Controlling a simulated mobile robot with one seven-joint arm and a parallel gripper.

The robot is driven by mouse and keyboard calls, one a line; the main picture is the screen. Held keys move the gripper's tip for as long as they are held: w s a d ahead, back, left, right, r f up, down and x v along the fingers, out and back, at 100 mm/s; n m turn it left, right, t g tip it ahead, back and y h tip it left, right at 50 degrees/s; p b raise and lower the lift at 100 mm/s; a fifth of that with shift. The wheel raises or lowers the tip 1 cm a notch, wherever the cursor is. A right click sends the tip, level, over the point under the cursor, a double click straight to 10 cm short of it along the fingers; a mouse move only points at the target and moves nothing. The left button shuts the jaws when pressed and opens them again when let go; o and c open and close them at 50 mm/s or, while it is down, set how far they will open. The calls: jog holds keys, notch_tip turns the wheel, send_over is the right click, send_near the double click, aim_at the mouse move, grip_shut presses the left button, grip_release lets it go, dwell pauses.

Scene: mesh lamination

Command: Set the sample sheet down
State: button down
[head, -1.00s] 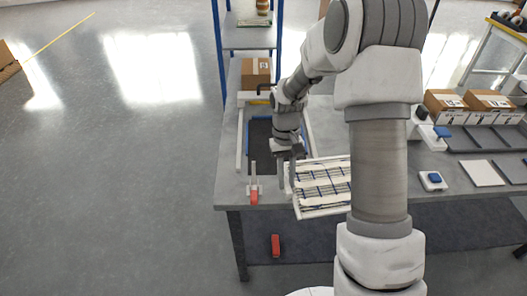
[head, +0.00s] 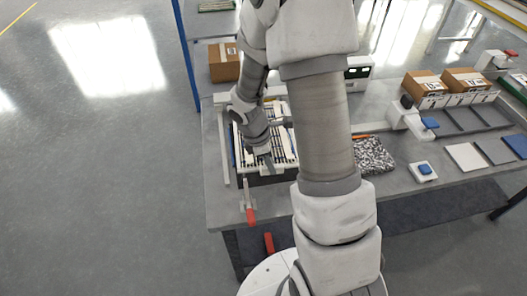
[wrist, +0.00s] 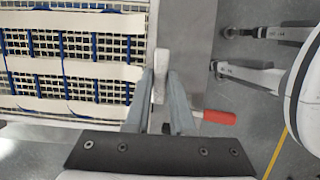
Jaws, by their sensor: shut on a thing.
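The sample sheet (head: 283,142) is a white-edged mesh panel with cream strips and dark lines. In the head view it lies level over the dark, blue-edged bed at the table's left end, partly behind my arm. The wrist view shows its mesh (wrist: 70,60) with blue cross bands, left of the fingers. My gripper (wrist: 160,92) is shut on a white edge piece of the sheet. In the head view my gripper (head: 268,163) is at the sheet's front side. I cannot tell whether the sheet touches the bed.
A red-handled clamp (head: 250,215) stands at the table's front left edge; its red handle (wrist: 218,117) shows close beside the fingers. A cardboard box (head: 224,62) is behind. A speckled sheet (head: 373,155), a blue-topped block (head: 423,171) and flat plates (head: 465,157) lie to the right.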

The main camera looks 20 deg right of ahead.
jog(key=shift+w+n, duration=0.15)
jog(key=shift+n, duration=0.15)
notch_tip(320, 180, down, 7)
jog(key=b, duration=0.6)
jog(key=shift+r, duration=0.15)
jog(key=shift+f+b, duration=0.5)
jog(key=c, duration=0.7)
grip_release()
jog(key=s+p+v, duration=0.1)
jog(key=p+v, duration=0.2)
jog(key=v, duration=1.3)
jog(key=s+a+r+m+t+y, duration=0.1)
jog(key=s+r+m+t, duration=0.1)
jog(key=s+r+m, duration=0.3)
jog(key=s+a+r+m+t+y, duration=0.1)
jog(key=s+r+m+t, duration=0.1)
jog(key=s+r+m, duration=0.3)
jog(key=s+a+r+m+t+y, duration=0.1)
jog(key=s+r+m+t, duration=0.1)
jog(key=s+r+m, duration=0.2)
jog(key=shift+s+r+m, duration=0.2)
jog(key=shift+r+m, duration=0.25)
jog(key=shift+r, duration=0.4)
jog(key=shift+s+r+m, duration=0.2)
jog(key=shift+r+m, duration=0.25)
jog(key=shift+r, duration=0.4)
